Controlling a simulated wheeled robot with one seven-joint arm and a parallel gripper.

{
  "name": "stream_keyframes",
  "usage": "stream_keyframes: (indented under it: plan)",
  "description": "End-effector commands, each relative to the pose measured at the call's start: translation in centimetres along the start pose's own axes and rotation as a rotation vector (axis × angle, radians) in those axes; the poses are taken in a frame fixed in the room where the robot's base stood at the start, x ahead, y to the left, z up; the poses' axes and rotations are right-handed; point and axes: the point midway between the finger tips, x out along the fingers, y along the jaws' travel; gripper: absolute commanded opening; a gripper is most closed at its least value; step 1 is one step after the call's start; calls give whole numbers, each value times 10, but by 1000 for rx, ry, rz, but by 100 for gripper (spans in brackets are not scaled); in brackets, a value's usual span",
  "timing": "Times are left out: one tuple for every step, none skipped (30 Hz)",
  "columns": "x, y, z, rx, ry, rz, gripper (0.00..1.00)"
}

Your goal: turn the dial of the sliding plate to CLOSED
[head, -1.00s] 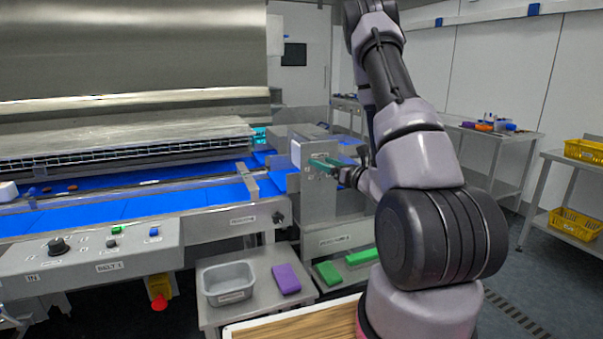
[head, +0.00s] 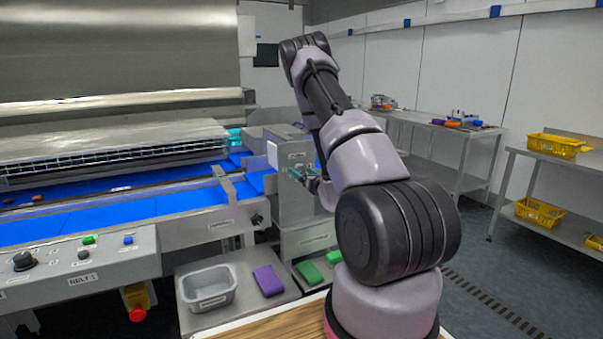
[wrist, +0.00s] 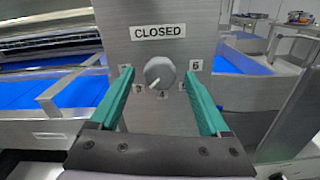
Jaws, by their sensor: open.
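The dial (wrist: 160,73) is a round grey knob on an upright metal plate (wrist: 190,17), in the middle of the wrist view. A CLOSED label (wrist: 158,32) is above it, and number labels including 3, 4 and 6 sit around its sides and bottom. The dial's pale pointer mark points down and to the left, between the 3 and the 4. My gripper (wrist: 160,72) is open, its two green fingers on either side of the dial with gaps showing. In the head view my gripper (head: 296,173) is at the metal box (head: 292,205); the dial is too small to make out there.
A blue belt (head: 120,212) runs left of the box. A grey bin (head: 208,287), a purple block (head: 268,280) and a green block (head: 309,272) sit on low surfaces below. A control panel (head: 60,270) is at lower left. Yellow crates (head: 540,212) stand on shelving at right.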

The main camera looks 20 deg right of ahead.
Motion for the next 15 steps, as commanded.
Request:
stream_keyframes:
  plan:
    - [4, 0, 0, 1, -1, 0, 80]
    - [6, 0, 0, 0, 0, 0, 80]
    - [8, 0, 0, 0, 0, 0, 80]
    - [9, 0, 0, 1, 0, 0, 80]
    - [10, 0, 0, 1, 0, 0, 80]
    - [10, 0, 0, 1, 0, 0, 80]
    - [10, 0, 0, 1, 0, 0, 80]
    - [10, 0, 0, 1, 0, 0, 80]
    - [10, 0, 0, 1, 0, 0, 80]
    - [10, 0, 0, 1, 0, 0, 80]
    - [10, 0, 0, 1, 0, 0, 80]
    - [10, 0, 0, 1, 0, 0, 80]
    - [10, 0, 0, 1, 0, 0, 68]
    - [10, 0, 0, 1, 0, 0, 57]
    - [10, 0, 0, 1, 0, 0, 42]
